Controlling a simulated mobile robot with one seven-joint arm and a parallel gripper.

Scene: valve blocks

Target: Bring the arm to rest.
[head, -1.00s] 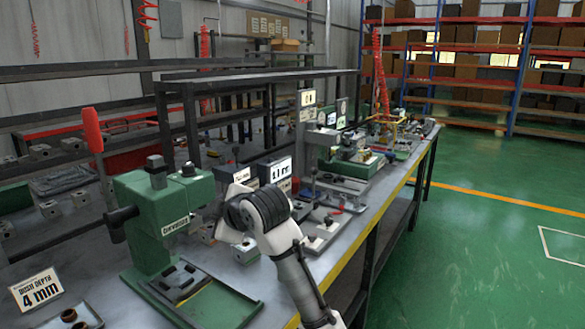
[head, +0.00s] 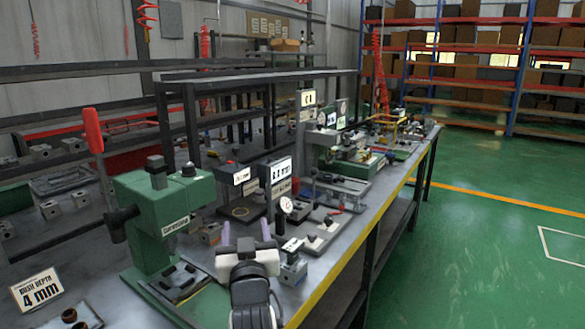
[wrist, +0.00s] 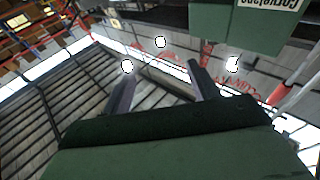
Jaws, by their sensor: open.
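My gripper (head: 246,236) shows in the head view at the lower middle, in front of the bench stations. Its two fingers stand apart and point up, with nothing between them. In the wrist view the fingers of my gripper (wrist: 160,82) are spread apart with empty space between them, against the wall and ceiling. The green press (head: 160,210) stands to the left of my gripper in the head view. Part of a green body with upside-down lettering (wrist: 268,12) shows at the top right of the wrist view.
The workbench (head: 330,262) runs away to the right with several stations on it. A "4 mm" sign (head: 38,291) stands at the left front. The green floor (head: 490,230) on the right is clear.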

